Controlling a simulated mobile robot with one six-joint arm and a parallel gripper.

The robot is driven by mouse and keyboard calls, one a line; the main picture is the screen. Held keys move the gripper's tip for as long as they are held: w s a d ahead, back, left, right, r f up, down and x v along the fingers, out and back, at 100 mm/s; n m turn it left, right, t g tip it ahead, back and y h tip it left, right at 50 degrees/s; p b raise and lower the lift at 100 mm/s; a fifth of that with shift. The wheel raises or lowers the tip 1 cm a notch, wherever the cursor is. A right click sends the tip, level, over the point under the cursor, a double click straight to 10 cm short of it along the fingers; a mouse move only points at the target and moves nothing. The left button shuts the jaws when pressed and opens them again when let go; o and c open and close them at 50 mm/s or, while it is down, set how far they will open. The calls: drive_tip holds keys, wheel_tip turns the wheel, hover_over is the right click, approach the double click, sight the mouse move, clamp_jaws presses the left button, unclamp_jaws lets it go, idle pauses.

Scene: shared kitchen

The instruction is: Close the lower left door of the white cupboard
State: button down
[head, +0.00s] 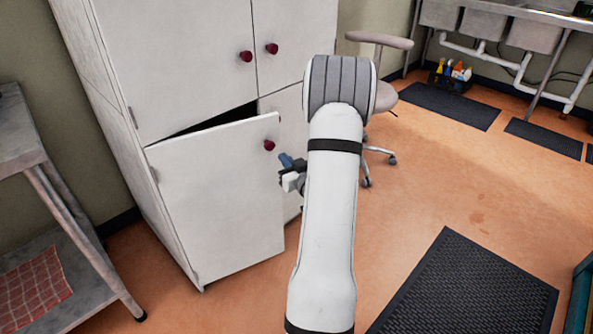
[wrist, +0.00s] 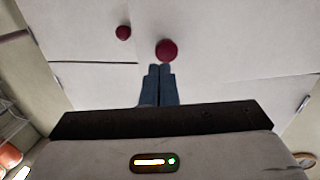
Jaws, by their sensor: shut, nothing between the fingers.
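The white cupboard (head: 185,60) stands at the left in the head view. Its lower left door (head: 215,195) is ajar, hinged at its left side, with a dark gap along its top. A dark red knob (head: 269,145) sits near the door's upper right corner. My gripper (head: 285,159) is near the door's free right edge, just below and right of that knob; I cannot tell whether it touches the door. In the wrist view, my gripper's blue fingers (wrist: 160,68) are shut and empty, their tips close to a red knob (wrist: 167,50).
The upper doors (head: 175,55) look shut. My arm hides part of the lower right door (head: 290,105). A grey stool (head: 380,42) stands behind my arm. A metal table (head: 20,140) is at the left. Black mats (head: 470,290) lie on the orange floor, which is open at the right.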

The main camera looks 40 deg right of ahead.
sight(273, 146)
drive_tip(key=w, duration=0.3)
drive_tip(key=w+d, duration=0.1)
drive_tip(key=w, duration=0.1)
drive_tip(key=shift+b, duration=0.3)
